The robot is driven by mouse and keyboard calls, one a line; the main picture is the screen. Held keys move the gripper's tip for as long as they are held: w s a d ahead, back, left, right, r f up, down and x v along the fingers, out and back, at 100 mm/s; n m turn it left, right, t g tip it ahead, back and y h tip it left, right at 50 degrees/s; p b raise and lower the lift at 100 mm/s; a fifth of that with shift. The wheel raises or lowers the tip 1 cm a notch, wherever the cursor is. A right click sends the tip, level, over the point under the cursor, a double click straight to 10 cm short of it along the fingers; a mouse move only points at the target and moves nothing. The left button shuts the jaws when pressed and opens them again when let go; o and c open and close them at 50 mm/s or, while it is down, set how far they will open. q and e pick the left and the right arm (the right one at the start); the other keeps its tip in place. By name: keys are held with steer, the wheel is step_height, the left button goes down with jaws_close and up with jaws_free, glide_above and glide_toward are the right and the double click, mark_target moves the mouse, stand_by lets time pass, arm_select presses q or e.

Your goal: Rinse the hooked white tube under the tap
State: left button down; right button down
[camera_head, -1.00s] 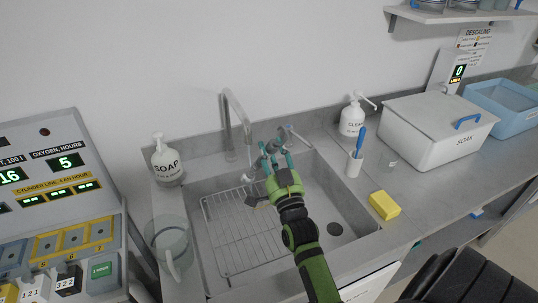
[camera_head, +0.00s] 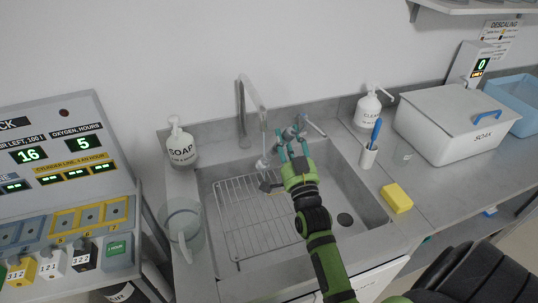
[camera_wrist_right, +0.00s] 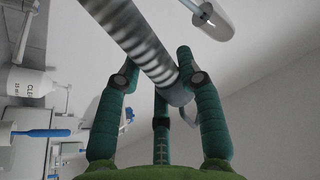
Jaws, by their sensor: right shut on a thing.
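My right gripper (camera_head: 287,146) is over the sink, just right of the tap (camera_head: 242,112). In the right wrist view its fingers (camera_wrist_right: 165,95) are shut on a ribbed, pale grey-white tube (camera_wrist_right: 143,42), which runs up to the left from a smooth grey end between them. In the head view the fingers hide most of the tube. A small white piece (camera_head: 262,164) shows under the spout, left of the gripper; I cannot tell whether it belongs to the tube. My left gripper is out of view.
The sink holds a wire rack (camera_head: 245,215). A soap bottle (camera_head: 181,147) and clear jug (camera_head: 183,222) stand left. A cleaner bottle (camera_head: 367,108), brush cup (camera_head: 368,156), yellow sponge (camera_head: 397,198) and lidded soak box (camera_head: 450,130) stand right.

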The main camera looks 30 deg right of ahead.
steer(key=shift+a, duration=0.3)
